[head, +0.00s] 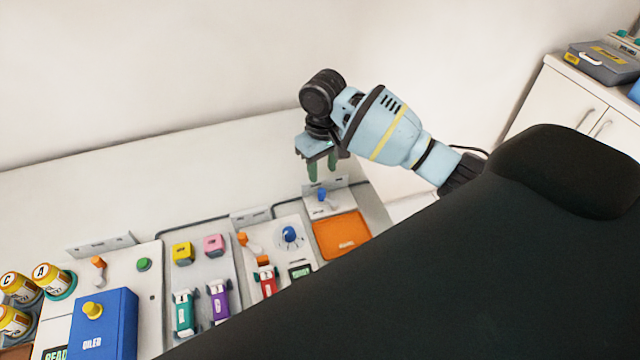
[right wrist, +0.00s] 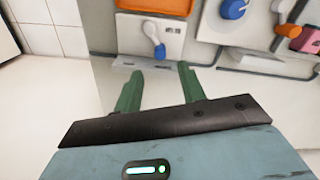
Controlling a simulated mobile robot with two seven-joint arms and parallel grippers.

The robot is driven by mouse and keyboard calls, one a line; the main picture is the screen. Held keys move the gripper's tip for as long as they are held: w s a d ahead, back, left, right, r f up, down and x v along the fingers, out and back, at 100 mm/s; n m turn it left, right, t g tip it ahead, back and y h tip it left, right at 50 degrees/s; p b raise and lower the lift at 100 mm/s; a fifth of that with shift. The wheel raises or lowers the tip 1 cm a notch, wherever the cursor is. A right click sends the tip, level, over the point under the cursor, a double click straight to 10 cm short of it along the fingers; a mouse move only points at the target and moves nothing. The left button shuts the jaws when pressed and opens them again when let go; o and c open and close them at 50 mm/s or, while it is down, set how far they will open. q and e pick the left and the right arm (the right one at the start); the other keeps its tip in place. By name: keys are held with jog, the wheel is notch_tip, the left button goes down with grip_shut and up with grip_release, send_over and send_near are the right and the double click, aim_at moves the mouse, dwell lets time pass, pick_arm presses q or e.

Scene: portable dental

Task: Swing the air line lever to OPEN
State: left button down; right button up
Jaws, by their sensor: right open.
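A small lever with a blue tip (head: 322,194) and a pale shaft is mounted on a white plate (head: 337,206) at the right end of the bench. It also shows in the right wrist view, where the blue tip (right wrist: 159,52) points toward my fingers. No OPEN marking is readable. My right gripper (head: 322,172) is open and empty, with green fingers pointing down just behind and above the blue-tipped lever. In the right wrist view the gap between the fingertips (right wrist: 160,72) faces the lever, apart from it. My left gripper is not in view.
An orange tray (head: 341,236) lies in front of the lever plate. A blue knob (head: 289,234) and an orange-tipped lever (head: 246,241) stand to the left. A wall rises behind the bench.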

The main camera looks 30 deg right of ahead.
aim_at(322, 190)
notch_tip(322, 190, down, 7)
jog(key=shift+w+f+b, duration=0.1)
jog(key=shift+f+b, duration=0.05)
jog(key=shift+b, duration=0.15)
grip_shut()
dwell(0.3)
